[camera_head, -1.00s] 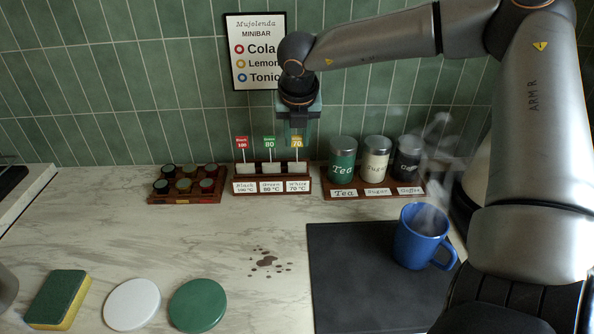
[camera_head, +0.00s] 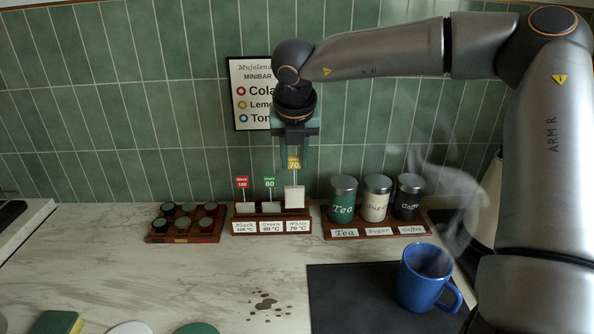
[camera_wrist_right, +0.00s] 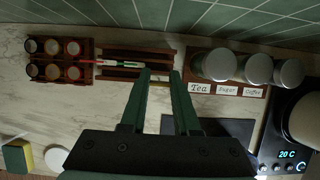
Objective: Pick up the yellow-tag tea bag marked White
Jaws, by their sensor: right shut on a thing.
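My right gripper (camera_head: 293,166) is above the wooden tea bag holder (camera_head: 272,227) and shut on the yellow tag (camera_head: 293,163) of the White tea bag. This tea bag (camera_head: 294,198) hangs upright below the tag, higher than its neighbours, over the slot labelled White 70 °C. Whether its lower edge is clear of the holder I cannot tell. The red-tag tea bag (camera_head: 244,208) and the green-tag one (camera_head: 271,208) stand in the other slots. In the wrist view the fingers (camera_wrist_right: 160,74) are over the holder's right end. My left gripper is not in view.
A rack of capsules (camera_head: 185,223) stands left of the holder. Tea (camera_head: 343,200), sugar (camera_head: 376,199) and coffee (camera_head: 408,198) canisters stand close on its right. A steaming blue mug (camera_head: 424,278) is on the dark mat (camera_head: 350,290). Brown spots (camera_head: 265,303) mark the counter.

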